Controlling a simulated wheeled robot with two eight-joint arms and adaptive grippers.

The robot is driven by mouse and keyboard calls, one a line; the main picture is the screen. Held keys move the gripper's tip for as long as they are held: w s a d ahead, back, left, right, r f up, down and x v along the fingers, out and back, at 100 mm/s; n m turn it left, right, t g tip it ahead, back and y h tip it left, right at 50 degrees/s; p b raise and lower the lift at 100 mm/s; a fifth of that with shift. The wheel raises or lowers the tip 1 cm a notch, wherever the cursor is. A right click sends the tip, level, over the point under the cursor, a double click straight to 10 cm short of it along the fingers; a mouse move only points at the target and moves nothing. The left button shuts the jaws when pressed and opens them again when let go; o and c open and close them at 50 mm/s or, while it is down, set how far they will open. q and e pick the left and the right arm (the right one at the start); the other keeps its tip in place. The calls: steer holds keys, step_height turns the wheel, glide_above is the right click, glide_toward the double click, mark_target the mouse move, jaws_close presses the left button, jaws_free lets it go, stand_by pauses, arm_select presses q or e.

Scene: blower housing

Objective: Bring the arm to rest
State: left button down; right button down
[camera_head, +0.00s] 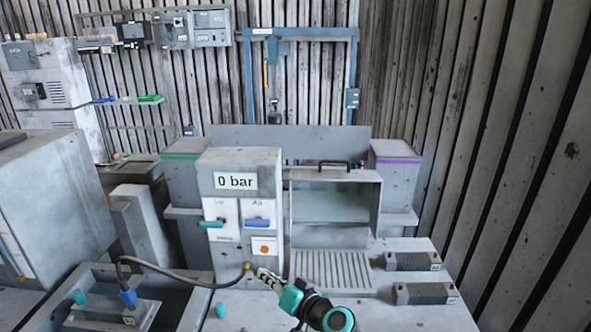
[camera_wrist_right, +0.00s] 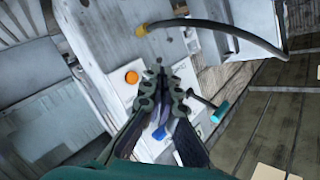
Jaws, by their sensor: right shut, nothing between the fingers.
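My right gripper (camera_head: 266,276) is in front of the lower part of a grey control cabinet (camera_head: 205,178). In the right wrist view my right gripper (camera_wrist_right: 166,76) has its fingers together, with nothing held between them. The orange button (camera_wrist_right: 132,77) shows beside the fingers, and the teal handle (camera_wrist_right: 221,110) is on their other side. I cannot tell whether the fingers touch the panel. My right arm (camera_head: 312,308) comes in from the bottom of the head view. My left gripper is not in view.
The cabinet shows "0 bar" (camera_head: 236,181), a teal handle (camera_head: 211,224) and a blue handle (camera_head: 257,223). A dark hose (camera_head: 165,271) with a yellow end (camera_head: 247,266) hangs close to my gripper. An open-fronted housing (camera_head: 377,205) and two dark ribbed blocks (camera_head: 412,261) (camera_head: 425,293) are to the right.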

steer(key=s+d+f+g+h, duration=0.1)
steer(key=s+d+f+h, duration=0.1)
steer(key=s+d, duration=0.5)
steer(key=s+d+f+m+g+h, duration=0.1)
steer(key=s+d+h, duration=0.4)
steer(key=d, duration=0.6)
steer(key=s+d+f+m+g+h, duration=0.1)
steer(key=s+d+f+g+h, duration=0.1)
steer(key=s+d, duration=0.7)
steer(key=shift+s+d+f+h, duration=0.4)
steer(key=shift+d+f+h, duration=0.2)
steer(key=shift+h, duration=0.5)
steer(key=shift+a, duration=0.1)
